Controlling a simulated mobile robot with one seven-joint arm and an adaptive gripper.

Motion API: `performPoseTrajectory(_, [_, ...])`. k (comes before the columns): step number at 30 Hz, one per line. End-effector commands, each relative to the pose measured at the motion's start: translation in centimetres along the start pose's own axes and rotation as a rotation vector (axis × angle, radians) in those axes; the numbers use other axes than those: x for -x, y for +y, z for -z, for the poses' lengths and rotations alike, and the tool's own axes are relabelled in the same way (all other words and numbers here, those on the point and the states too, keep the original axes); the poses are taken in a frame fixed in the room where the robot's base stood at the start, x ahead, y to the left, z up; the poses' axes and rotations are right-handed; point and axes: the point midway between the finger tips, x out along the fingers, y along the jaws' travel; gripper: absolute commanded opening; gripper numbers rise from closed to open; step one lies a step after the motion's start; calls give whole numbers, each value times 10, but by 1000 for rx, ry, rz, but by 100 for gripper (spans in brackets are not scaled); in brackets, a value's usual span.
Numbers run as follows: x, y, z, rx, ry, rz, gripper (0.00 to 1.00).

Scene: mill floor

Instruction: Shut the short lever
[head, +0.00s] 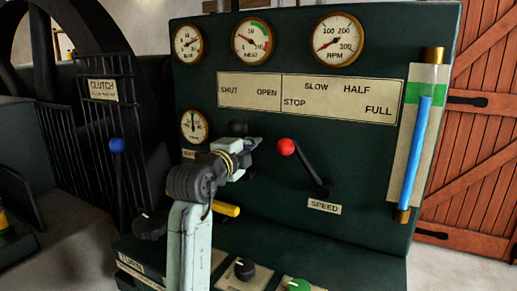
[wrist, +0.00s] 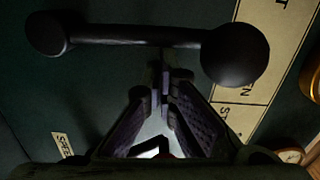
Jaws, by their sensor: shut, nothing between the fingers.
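The short lever is black with a round black knob (head: 238,128), below the plate marked SHUT and OPEN; my gripper and arm hide most of its shaft in the head view. In the wrist view the lever (wrist: 135,35) crosses the top, with its big knob toward the plate and its hub at the left. It stands roughly upright on the panel. My gripper (head: 257,142) is shut and empty, just right of the lever, on the OPEN side. In the wrist view its fingertips (wrist: 172,72) lie close to the shaft; I cannot tell if they touch.
A red-knobbed speed lever (head: 287,148) stands just right of my gripper. A yellow handle (head: 227,210) sticks out below my gripper. Several gauges and the marked plate (head: 250,102) are above. A blue-knobbed clutch lever (head: 117,146) is at left, and a sight tube (head: 416,150) at right.

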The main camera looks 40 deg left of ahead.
Motion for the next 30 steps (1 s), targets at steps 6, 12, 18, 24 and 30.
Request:
performPoseTrajectory(6, [-1,-6,-19,178,-1,-8,0])
performPoseTrajectory(12, [-2,-7,-31,299,-1,-15,0])
performPoseTrajectory(18, [-2,-7,-39,371,-1,-19,0])
performPoseTrajectory(24, [-2,-6,-41,401,0,-21,0])
performPoseTrajectory(30, [-2,-6,-42,405,0,-21,0])
